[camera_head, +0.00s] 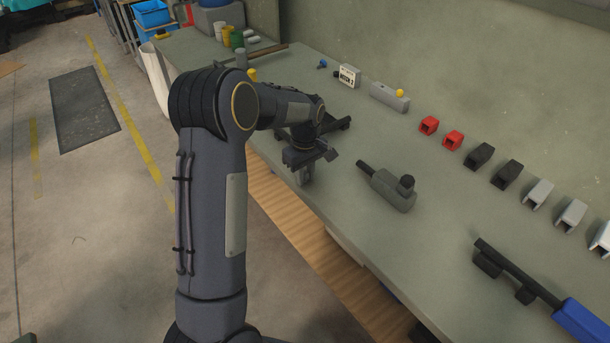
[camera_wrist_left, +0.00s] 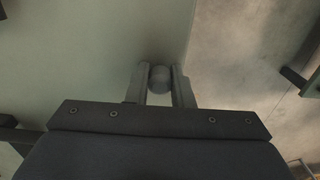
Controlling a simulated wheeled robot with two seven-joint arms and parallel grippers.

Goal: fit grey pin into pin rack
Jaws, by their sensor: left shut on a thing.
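My left gripper (camera_head: 306,172) hangs over the near edge of the bench in the head view. In the left wrist view its two fingers (camera_wrist_left: 159,88) are closed on the sides of a round grey pin (camera_wrist_left: 160,78), seen nearly end-on. In the head view the pin is hard to tell apart from the fingers. A long grey block with a yellow knob (camera_head: 388,97) lies near the wall, apart from the gripper; it looks like the pin rack, but I cannot make out its holes. My right gripper is in neither view.
A grey clamp-like tool with a black handle (camera_head: 392,188) lies right of my gripper. Red (camera_head: 429,125), black (camera_head: 479,156) and light grey (camera_head: 538,193) brackets line the wall side. A blue-handled black bar (camera_head: 520,275) lies at lower right. The bench (camera_head: 440,235) is bare between them.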

